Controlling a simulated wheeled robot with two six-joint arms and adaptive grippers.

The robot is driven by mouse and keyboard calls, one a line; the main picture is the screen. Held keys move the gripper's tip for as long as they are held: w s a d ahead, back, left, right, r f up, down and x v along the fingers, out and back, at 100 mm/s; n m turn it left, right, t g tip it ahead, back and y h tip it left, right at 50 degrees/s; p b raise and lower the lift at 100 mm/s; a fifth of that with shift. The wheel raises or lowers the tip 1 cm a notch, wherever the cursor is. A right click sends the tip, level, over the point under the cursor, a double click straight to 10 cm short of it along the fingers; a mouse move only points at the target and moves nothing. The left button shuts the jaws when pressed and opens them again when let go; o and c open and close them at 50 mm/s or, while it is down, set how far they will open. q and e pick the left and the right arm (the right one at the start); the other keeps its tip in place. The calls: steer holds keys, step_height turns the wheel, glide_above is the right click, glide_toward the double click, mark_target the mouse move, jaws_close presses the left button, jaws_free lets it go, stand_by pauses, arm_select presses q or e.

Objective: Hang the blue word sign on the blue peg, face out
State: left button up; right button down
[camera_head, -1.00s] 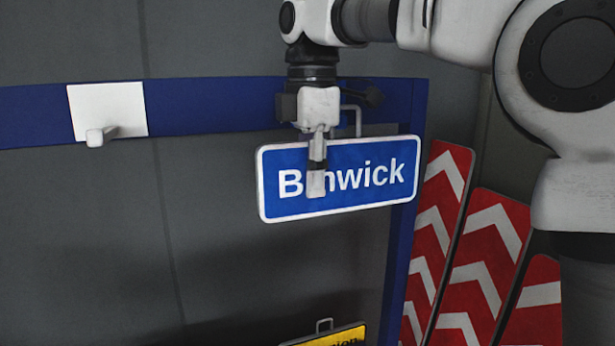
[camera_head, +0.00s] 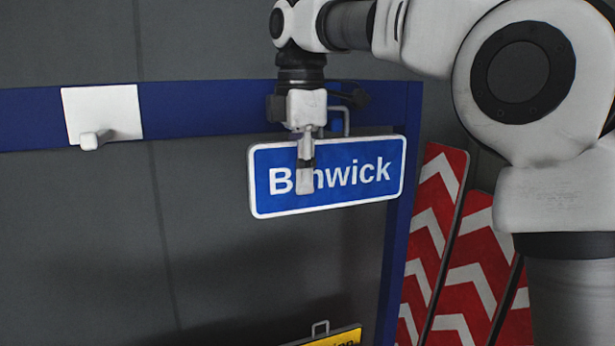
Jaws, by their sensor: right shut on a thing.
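The blue word sign (camera_head: 350,190) has a white border and white lettering, partly hidden by a finger; it appears to read "Binwick". It hangs in the air, slightly tilted, with its lettered face toward me and a grey wire loop (camera_head: 346,122) at its top. My right gripper (camera_head: 305,178) points down and is shut on the sign near its left-middle part, one finger across the face. A white peg (camera_head: 92,140) sticks out of a white square plate (camera_head: 120,112) to the left, clear of the sign. My left gripper is not in view.
The blue rail (camera_head: 205,106) runs across the grey wall and meets a blue post (camera_head: 395,255) on the right. Red and white chevron boards (camera_head: 425,235) lean at the right. A yellow sign (camera_head: 338,338) shows at the bottom edge. The space between sign and peg is clear.

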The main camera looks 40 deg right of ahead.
steer(key=shift+w+d+f, duration=0.1)
steer(key=shift+w+f, duration=0.1)
steer(key=shift+w, duration=0.3)
steer(key=shift+w+d+f, duration=0.1)
steer(key=shift+w+f, duration=0.05)
steer(key=shift+w, duration=0.3)
steer(key=shift+s+f+b, duration=0.1)
steer(key=shift+b, duration=0.2)
steer(key=shift+f, duration=0.4)
steer(key=c, duration=1.1)
jaws_free()
steer(key=shift+r, duration=0.1)
